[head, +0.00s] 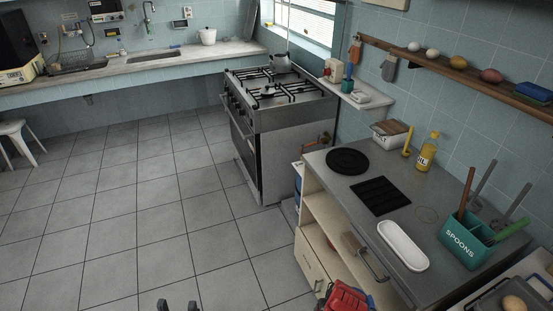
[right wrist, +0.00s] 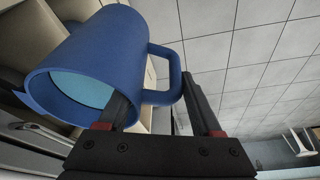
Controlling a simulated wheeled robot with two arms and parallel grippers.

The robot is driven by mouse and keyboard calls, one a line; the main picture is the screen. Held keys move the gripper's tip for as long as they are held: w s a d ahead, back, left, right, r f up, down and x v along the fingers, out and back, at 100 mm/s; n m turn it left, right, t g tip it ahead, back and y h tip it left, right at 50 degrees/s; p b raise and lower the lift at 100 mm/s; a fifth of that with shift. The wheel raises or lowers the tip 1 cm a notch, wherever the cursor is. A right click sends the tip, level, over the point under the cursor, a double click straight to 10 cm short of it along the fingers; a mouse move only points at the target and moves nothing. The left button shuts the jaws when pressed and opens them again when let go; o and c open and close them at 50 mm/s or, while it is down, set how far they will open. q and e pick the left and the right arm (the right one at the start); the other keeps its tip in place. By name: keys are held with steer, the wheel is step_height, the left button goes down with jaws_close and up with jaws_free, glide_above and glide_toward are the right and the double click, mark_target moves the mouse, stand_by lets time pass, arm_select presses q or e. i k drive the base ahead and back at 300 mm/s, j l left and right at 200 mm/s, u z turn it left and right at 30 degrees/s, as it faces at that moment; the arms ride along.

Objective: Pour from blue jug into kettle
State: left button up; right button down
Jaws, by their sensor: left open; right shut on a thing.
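The blue jug (right wrist: 90,55) fills the upper left of the right wrist view. Its round mouth faces the camera and shows a pale blue inside; I cannot tell whether that is liquid. My right gripper (right wrist: 153,88) is shut on the jug's handle, with one finger on each side. The jug is not clearly seen in the head view. A metal kettle (head: 280,62) stands at the back of the stove in the head view, far from my grippers. My left gripper (head: 177,304) shows only as two separated dark fingertips at the bottom edge, open and empty.
The stove (head: 262,118) has black grates. The near counter (head: 340,183) holds a white oval dish (head: 403,245), a teal spoon holder (head: 465,240) and a yellow bottle (head: 427,152). A red object (head: 346,297) shows at the bottom edge.

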mark_target(281, 63)
steer(key=i+j+u, duration=0.3)
steer(key=i, duration=0.25)
steer(key=i+j+u, duration=0.3)
steer(key=i, duration=0.3)
steer(key=i+j+u, duration=0.1)
steer(key=i+u, duration=0.2)
steer(key=i, duration=0.3)
steer(key=i+z, duration=0.1)
steer(key=i, duration=1)
steer(key=i+j+z, duration=0.1)
steer(key=i, duration=1.05)
steer(key=i+j+z, duration=0.1)
steer(key=i, duration=2.15)
steer(key=i+z, duration=0.25)
steer(key=i, duration=0.3)
steer(key=i+j+z, duration=0.25)
steer(key=i, duration=0.35)
steer(key=i+z, duration=0.25)
steer(key=z, duration=0.15)
steer(key=i+z, duration=0.4)
steer(key=i+j+z, duration=0.15)
steer(key=z, duration=0.25)
